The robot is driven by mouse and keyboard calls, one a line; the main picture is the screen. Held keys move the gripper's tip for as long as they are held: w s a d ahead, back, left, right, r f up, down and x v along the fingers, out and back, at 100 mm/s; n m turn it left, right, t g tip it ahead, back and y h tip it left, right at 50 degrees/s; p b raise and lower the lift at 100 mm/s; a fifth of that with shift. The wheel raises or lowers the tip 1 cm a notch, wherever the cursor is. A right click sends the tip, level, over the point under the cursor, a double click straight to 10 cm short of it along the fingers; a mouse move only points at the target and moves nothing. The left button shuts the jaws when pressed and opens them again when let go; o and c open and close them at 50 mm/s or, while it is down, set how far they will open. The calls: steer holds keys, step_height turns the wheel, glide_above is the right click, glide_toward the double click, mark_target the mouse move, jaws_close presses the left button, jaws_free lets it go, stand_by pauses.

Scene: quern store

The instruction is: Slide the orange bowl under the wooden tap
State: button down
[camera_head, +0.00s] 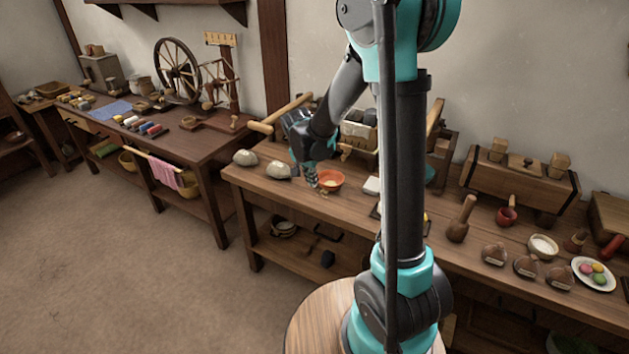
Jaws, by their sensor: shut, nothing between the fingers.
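The orange bowl (331,184) stands upright on the wooden workbench (268,186), with something pale inside it. My gripper (313,184) points down just left of the bowl, fingers shut and empty. At this size I cannot tell whether the fingertips touch the bowl's rim. A small wooden piece that looks like the tap (345,149) sticks out behind and slightly right of the bowl, from a box-like thing (358,132) partly hidden by my arm. The bowl appears in front of the tap, not under it.
Two grey stones (279,170) lie left of my gripper. A pale block (372,186) sits right of the bowl. A pestle (462,219), several brown pieces, a white bowl (542,247) and a plate (594,285) of coloured balls fill the right. The bench's front edge is close.

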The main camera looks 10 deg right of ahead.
mark_target(335, 180)
steer(key=x, duration=0.7)
steer(key=shift+w+d+f, duration=0.1)
steer(key=shift+d+f, duration=0.05)
steer(key=shift+f, duration=0.2)
steer(key=shift+w+d+f, duration=0.15)
steer(key=shift+w+d, duration=0.8)
steer(key=shift+w, duration=0.2)
steer(key=shift+w+d, duration=0.3)
steer(key=shift+w, duration=0.1)
steer(key=w+d, duration=0.3)
steer(key=w, duration=0.1)
steer(key=w+d, duration=0.2)
steer(key=w, duration=0.1)
steer(key=shift+w+d, duration=0.1)
steer(key=shift+d, duration=0.25)
